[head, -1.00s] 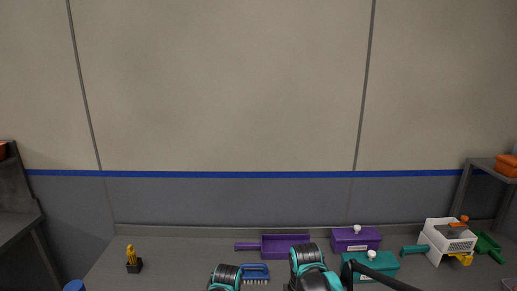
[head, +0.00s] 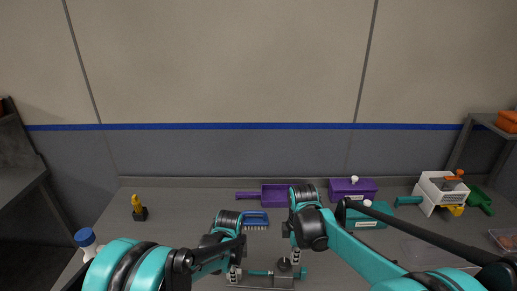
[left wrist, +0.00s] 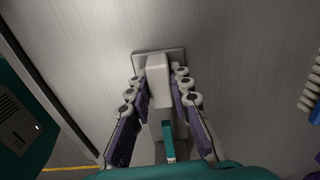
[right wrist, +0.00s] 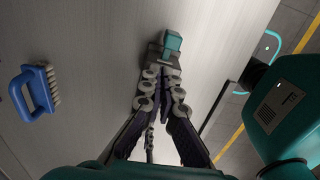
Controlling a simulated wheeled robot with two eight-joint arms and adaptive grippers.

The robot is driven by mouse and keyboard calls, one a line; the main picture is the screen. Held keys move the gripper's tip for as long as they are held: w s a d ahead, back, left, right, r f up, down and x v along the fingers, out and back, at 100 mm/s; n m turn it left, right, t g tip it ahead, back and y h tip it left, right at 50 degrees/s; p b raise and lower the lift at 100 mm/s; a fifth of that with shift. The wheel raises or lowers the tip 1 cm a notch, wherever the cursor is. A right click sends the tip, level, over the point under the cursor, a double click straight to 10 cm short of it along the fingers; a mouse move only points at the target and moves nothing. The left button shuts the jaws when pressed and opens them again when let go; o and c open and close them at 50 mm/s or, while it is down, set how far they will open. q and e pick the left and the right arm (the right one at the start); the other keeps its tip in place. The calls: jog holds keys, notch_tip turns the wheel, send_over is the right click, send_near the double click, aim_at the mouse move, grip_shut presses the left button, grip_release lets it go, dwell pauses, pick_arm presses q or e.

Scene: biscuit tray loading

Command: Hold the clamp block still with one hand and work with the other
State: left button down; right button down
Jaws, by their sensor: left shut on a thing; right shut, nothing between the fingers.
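The clamp block shows in the left wrist view as a pale grey block (left wrist: 158,85) on a flat plate, with a teal bar (left wrist: 168,138) near it. My left gripper (left wrist: 160,86) is shut on the block, one finger on each side. In the head view the clamp (head: 280,282) sits low on the bench, partly hidden, with my left gripper (head: 235,273) at its left. My right gripper (right wrist: 162,78) is shut and empty. A teal end piece (right wrist: 172,42) of the clamp lies just beyond its fingertips; I cannot tell whether they touch. My right gripper (head: 296,257) is above the clamp's right part.
Behind are a blue brush (head: 255,219), purple dustpan (head: 276,196), purple box (head: 352,190) and teal box (head: 369,214). A white crate (head: 437,192) stands at right. The left bench is mostly clear.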

pick_arm(q)
jog(key=shift+f, duration=0.2)
pick_arm(e)
jog(key=shift+w+a, duration=0.2)
jog(key=shift+w, duration=0.05)
jog(key=shift+d, duration=0.15)
jog(key=shift+w+d+r, duration=0.1)
jog(key=shift+d+r, duration=0.05)
jog(key=shift+r, duration=1.35)
jog(key=shift+d+r, duration=0.15)
jog(key=shift+r, duration=1.3)
notch_tip(320, 180, down, 6)
jog(key=s, duration=0.2)
jog(key=shift+s+a, duration=0.15)
jog(key=shift+s, duration=0.2)
jog(key=shift+w+a, duration=0.1)
jog(key=shift+a, duration=0.05)
